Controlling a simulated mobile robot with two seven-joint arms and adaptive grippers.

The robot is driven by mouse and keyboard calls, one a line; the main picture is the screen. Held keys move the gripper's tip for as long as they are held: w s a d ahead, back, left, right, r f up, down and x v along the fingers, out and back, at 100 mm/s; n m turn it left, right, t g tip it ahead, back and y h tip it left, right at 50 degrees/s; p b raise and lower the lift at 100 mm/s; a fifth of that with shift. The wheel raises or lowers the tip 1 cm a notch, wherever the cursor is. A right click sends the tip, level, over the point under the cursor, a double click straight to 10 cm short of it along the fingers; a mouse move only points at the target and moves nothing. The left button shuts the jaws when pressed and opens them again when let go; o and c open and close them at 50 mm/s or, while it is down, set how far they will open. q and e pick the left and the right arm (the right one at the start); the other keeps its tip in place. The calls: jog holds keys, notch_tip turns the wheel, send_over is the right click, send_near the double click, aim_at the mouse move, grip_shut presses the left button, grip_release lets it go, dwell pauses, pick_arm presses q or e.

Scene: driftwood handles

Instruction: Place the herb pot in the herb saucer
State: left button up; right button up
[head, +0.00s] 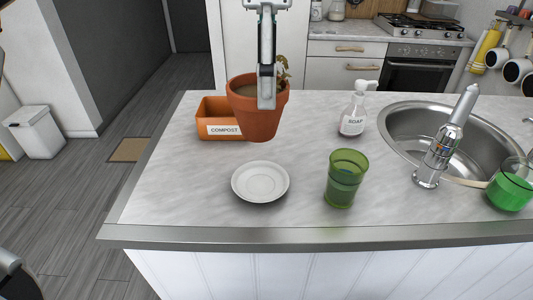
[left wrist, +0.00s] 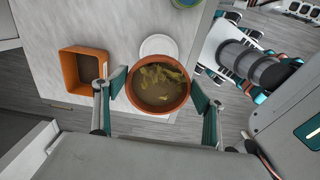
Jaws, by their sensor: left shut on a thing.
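The terracotta herb pot (head: 244,106) holds brown soil and a small plant. It is upright in the air above the counter, behind the white herb saucer (head: 260,183) in the head view. My left gripper (head: 267,92) is shut on the pot, and one finger shows against its near side. In the left wrist view the pot (left wrist: 158,102) sits between both fingers of the gripper (left wrist: 158,88). The saucer (left wrist: 158,44) lies empty on the counter, partly hidden there by the pot's rim. My right gripper is not in view.
An orange compost box (head: 214,109) stands just left of the pot, partly hidden by it. A green glass (head: 346,180) stands right of the saucer. A soap bottle (head: 354,112) and a sink (head: 395,125) are farther right. The counter left of the saucer is clear.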

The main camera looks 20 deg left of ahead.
aim_at(267, 127)
pick_arm(q)
notch_tip(267, 127, down, 9)
jog(key=shift+r+b, duration=0.15)
jog(key=shift+b, duration=0.55)
jog(key=shift+f, duration=0.4)
notch_tip(267, 127, down, 4)
jog(key=shift+f+b, duration=0.1)
jog(key=shift+b, duration=0.2)
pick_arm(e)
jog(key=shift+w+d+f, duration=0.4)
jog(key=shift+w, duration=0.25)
pick_arm(q)
jog(key=o, duration=1.5)
jog(key=shift+f, duration=0.1)
jog(key=shift+c, duration=0.2)
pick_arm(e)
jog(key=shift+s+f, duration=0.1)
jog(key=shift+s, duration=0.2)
